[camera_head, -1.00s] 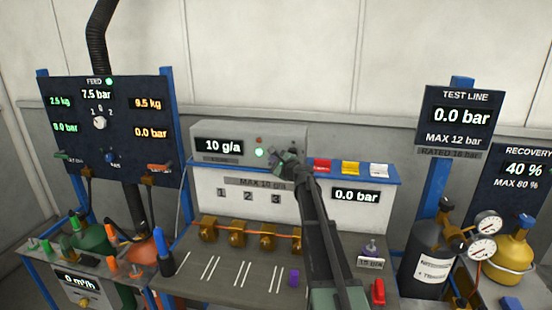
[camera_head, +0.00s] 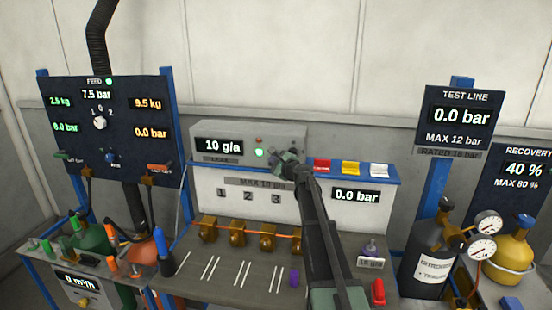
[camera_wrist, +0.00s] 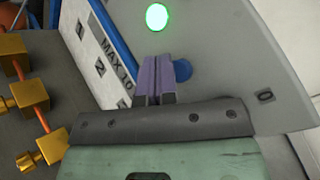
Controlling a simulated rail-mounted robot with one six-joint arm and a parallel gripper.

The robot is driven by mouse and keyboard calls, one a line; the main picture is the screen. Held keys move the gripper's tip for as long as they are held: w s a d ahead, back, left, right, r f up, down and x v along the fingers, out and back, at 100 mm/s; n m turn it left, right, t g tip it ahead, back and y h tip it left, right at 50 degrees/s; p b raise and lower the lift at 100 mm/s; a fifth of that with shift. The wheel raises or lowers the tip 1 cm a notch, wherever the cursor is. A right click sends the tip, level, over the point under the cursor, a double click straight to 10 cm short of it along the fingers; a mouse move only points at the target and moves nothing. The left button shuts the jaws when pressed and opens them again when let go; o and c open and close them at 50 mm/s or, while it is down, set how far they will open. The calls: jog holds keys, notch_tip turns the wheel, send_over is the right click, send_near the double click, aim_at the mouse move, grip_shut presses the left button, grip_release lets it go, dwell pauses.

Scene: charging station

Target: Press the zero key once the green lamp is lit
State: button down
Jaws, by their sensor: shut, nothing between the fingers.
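My gripper (camera_head: 275,158) is shut and empty in front of the box, right of the lamp. In the wrist view its fingertips (camera_wrist: 160,60) partly cover a round blue key (camera_wrist: 182,70) on the grey face. A small dark plate marked 0 (camera_wrist: 265,96) is further right. I cannot tell whether the fingers touch the key.
Red (camera_head: 321,166), yellow (camera_head: 350,168) and white (camera_head: 379,170) blocks sit on the blue ledge right of my gripper. Brass fittings (camera_head: 237,234) line the bench below. A dark cylinder (camera_head: 430,255) and gauges (camera_head: 484,235) stand at right.

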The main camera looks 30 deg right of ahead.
jog(key=shift+w+d, duration=0.1)
jog(key=shift+w+d, duration=0.15)
jog(key=shift+w, duration=0.1)
jog(key=shift+w+d+r, duration=0.45)
jog(key=shift+w+r, duration=0.05)
jog(key=shift+w, duration=0.05)
dwell(1.2)
jog(key=shift+s+a+f+b, duration=0.15)
jog(key=shift+s+f+b, duration=0.2)
jog(key=shift+s+f, duration=0.15)
jog(key=shift+f, duration=0.1)
